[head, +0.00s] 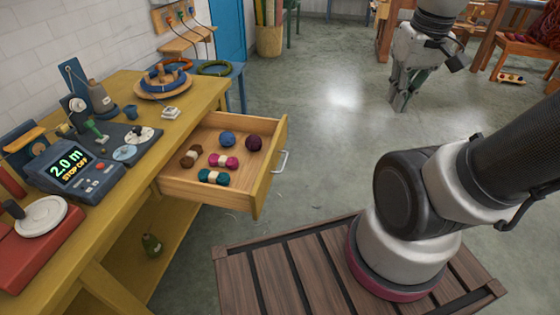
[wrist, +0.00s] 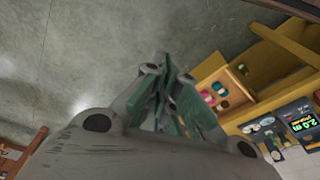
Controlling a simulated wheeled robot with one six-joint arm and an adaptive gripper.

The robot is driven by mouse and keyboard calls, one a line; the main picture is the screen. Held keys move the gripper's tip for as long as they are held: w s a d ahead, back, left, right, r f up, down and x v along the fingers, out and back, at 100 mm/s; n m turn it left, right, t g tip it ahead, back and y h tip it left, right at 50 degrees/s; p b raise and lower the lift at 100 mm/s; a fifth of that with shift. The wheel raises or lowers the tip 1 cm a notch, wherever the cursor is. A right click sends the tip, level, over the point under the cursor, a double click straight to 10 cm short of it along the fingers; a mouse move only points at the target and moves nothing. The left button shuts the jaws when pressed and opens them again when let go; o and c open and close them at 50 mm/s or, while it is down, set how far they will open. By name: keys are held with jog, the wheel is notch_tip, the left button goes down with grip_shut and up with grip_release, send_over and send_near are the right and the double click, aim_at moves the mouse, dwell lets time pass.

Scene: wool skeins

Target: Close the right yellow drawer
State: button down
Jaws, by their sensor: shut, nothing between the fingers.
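The yellow drawer (head: 271,166) stands pulled well out of the right side of the yellow workbench (head: 215,90) in the head view. It has a metal handle (head: 281,161) on its front. Inside lie several wool skeins and balls: brown, blue, dark purple, pink and teal. My gripper (head: 398,103) hangs pointing down at the upper right, apart from the drawer and well to its right. Its fingers are shut and empty. In the wrist view the gripper (wrist: 163,65) fills the middle, and the drawer (wrist: 238,72) shows beyond it on the right.
A digital meter (head: 72,165), a red scale (head: 45,230) and a wooden spool stand (head: 163,84) sit on the bench. A chair (head: 525,55) is at the far right. The floor between drawer and gripper is clear.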

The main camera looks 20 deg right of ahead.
jog(key=w+a+f+m+g+y, duration=0.1)
jog(key=w+f+m+g+y, duration=0.1)
jog(key=f, duration=0.4)
jog(key=w+a+f+m+g+y, duration=0.1)
jog(key=w+f+m+g+y, duration=0.15)
jog(key=f, duration=0.25)
jog(key=m+t+y, duration=0.4)
jog(key=m+t, duration=0.3)
jog(key=m, duration=1.1)
send_near(271, 166)
jog(key=shift+h, duration=0.25)
jog(key=f, duration=0.4)
jog(key=shift+d+f, duration=0.15)
jog(key=shift+d, duration=0.05)
jog(key=shift+w+a+r, duration=0.1)
jog(key=shift+w+a, duration=0.4)
jog(key=shift+a, duration=0.3)
jog(key=shift+w+a+r, duration=0.1)
jog(key=shift+w+a, duration=0.35)
jog(key=shift+a, duration=0.35)
